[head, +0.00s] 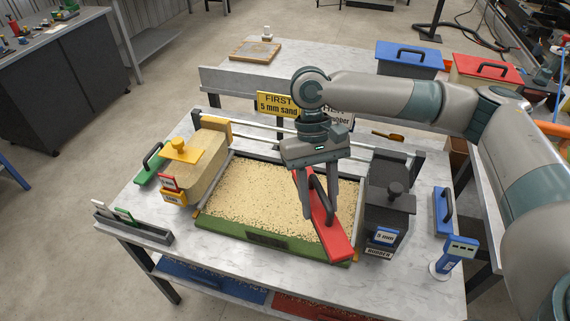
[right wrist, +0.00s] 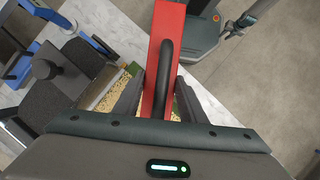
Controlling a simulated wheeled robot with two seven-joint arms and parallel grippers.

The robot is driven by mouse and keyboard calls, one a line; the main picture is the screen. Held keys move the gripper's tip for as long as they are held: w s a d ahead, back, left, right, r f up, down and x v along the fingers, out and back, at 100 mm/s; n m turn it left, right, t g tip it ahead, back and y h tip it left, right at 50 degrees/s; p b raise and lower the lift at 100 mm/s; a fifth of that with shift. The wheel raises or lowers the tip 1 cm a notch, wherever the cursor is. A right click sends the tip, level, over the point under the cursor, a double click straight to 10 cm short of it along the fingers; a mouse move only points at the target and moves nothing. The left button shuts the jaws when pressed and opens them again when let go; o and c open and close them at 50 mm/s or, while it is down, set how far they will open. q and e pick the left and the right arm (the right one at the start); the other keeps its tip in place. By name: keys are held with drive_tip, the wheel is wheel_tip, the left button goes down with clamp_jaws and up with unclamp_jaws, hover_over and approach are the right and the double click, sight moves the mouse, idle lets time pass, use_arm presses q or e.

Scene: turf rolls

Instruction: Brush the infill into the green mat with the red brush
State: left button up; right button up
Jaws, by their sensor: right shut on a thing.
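The red brush (head: 323,217) has a long red block and a black arched handle. My right gripper (head: 320,212) is shut on its handle, over the right part of the mat. In the right wrist view, the red brush (right wrist: 163,60) lies between the fingers. Its underside is hidden, so I cannot tell whether it touches the infill. The green mat (head: 215,240) lies in a tray; its green front edge shows, and pale, speckled infill (head: 260,195) covers the rest. My left gripper (right wrist: 232,27) seems to show, small, at the upper right of the right wrist view; its jaws are unclear.
A sand hopper (head: 200,160) with a yellow lid stands left of the mat, a dark hopper (head: 388,205) right. Green (head: 150,165) and blue (head: 444,212) handled tools lie at the sides. A blue gauge (head: 455,255) stands front right. A yellow sign (head: 277,104) stands behind.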

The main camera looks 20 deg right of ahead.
sight(292, 176)
drive_tip(key=shift+w+f+n, duration=0.2)
drive_tip(key=shift+w+n, duration=0.2)
drive_tip(key=w+f+n+h+p, duration=0.1)
drive_tip(key=w+n, duration=0.2)
drive_tip(key=w+a+f+n+t+h+p, duration=0.1)
drive_tip(key=w+f+n, duration=0.1)
drive_tip(key=w+n, duration=0.1)
drive_tip(key=w+f+n+t+h+p, duration=0.1)
drive_tip(key=w+n+h, duration=0.1)
drive_tip(key=n, duration=0.3)
drive_tip(key=shift+w+a+f, duration=0.2)
drive_tip(key=shift+w+f, duration=0.15)
drive_tip(key=shift+w, duration=0.15)
drive_tip(key=w+f+n+t+y+p, duration=0.1)
drive_tip(key=w+f+n+t+p, duration=0.3)
drive_tip(key=w+n, duration=0.6)
drive_tip(key=n+t, duration=0.2)
drive_tip(key=n, duration=0.5)
drive_tip(key=shift+w+f, duration=0.2)
drive_tip(key=shift+w, duration=0.1)
wheel_tip(292, 176, down, 7)
drive_tip(key=b, duration=0.7)
drive_tip(key=shift+r, duration=0.1)
